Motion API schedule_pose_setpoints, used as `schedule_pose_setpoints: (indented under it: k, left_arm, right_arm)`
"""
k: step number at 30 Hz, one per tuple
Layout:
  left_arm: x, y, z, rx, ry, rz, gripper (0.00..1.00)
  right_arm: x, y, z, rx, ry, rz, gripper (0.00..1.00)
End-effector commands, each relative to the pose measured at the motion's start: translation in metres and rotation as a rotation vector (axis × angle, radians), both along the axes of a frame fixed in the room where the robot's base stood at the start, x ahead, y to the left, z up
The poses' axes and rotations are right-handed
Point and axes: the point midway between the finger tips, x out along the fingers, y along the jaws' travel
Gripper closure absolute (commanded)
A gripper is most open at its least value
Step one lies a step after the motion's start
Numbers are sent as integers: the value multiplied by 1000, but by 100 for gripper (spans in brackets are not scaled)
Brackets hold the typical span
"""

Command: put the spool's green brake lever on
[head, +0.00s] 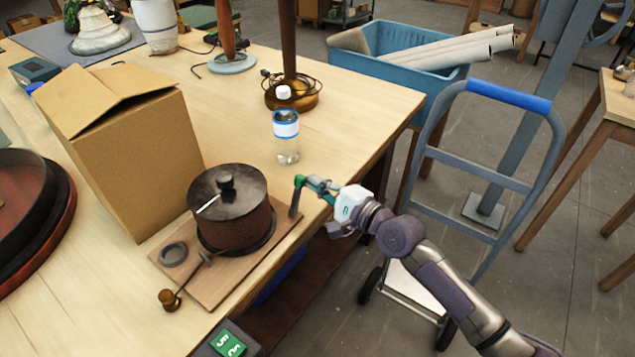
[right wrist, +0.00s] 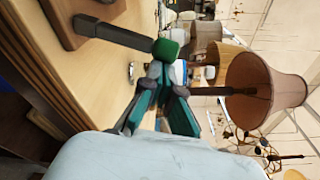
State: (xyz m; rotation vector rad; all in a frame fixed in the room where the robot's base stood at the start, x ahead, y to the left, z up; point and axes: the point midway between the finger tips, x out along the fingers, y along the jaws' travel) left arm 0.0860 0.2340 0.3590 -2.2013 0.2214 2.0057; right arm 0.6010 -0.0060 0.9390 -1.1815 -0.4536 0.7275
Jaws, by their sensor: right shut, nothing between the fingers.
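The spool (head: 235,222) is a dark brown drum with a black top, standing on a wooden board (head: 212,283) on the workbench. The brake lever (head: 295,203) is a dark bar with a green end, rising at the board's right corner. In the right wrist view the lever (right wrist: 118,37) runs from the board to its green knob (right wrist: 166,51). My right gripper (head: 316,184) has teal fingers and is shut and empty. Its fingertips (right wrist: 164,75) are right beside the green knob; I cannot tell whether they touch it. My left gripper is out of view.
A cardboard box (head: 135,150) stands left of the spool. A water bottle (head: 286,135) stands behind it. A crank handle (head: 182,283) and a grey ring (head: 173,254) are at the board's front. The bench's right edge is close to my right gripper. A blue hand truck (head: 490,175) stands beyond.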

Motion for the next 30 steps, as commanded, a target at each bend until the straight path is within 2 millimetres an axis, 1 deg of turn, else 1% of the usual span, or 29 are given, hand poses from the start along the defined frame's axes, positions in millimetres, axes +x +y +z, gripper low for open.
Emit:
schedule_pose_setpoints:
  k: [8,14,30]
  left_arm:
    - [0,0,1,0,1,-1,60]
    - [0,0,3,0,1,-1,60]
    - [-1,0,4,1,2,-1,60]
  right_arm:
    - [-3,2,3,-25,-36,1,100]
    - [-8,6,6,-71,-100,2,100]
    - [-36,27,14,-325,-451,2,100]
